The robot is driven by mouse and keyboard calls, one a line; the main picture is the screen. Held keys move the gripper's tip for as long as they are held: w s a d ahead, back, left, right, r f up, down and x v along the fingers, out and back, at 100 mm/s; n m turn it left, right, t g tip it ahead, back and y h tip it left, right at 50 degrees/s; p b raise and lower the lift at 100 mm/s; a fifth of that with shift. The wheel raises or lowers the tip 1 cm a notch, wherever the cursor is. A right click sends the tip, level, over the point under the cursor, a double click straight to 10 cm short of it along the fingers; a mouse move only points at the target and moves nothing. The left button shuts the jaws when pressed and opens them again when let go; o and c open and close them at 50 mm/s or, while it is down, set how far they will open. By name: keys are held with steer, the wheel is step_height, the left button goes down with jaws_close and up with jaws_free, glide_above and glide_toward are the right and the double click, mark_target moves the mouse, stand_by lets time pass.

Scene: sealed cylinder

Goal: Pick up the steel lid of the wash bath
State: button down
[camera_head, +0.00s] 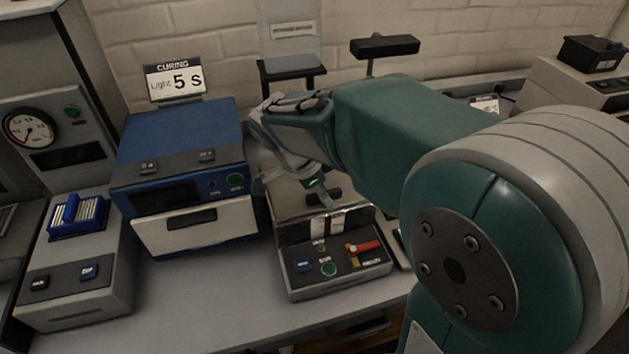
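A bench unit with a front control panel (335,267) stands at the middle, and I take it for the wash bath, though no readable label confirms this. A pale steel surface (287,207) with a dark handle-like piece (322,197) shows behind its panel. It looks like the lid, but my gripper and arm hide much of it. My gripper (292,190) points down over this surface, close to the dark piece. I cannot tell whether they touch. The fingers are small and dim, so their opening is unclear.
Further left are a grey unit with a blue rack (77,215) and a dial gauge (30,130). Bare bench (205,292) lies in front. A brick wall closes the back.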

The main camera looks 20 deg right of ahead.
stand_by(0.5)
step_height(320, 180, up, 3)
steer(key=s+r, duration=0.9)
steer(key=s, duration=0.5)
steer(key=shift+a+r, duration=0.4)
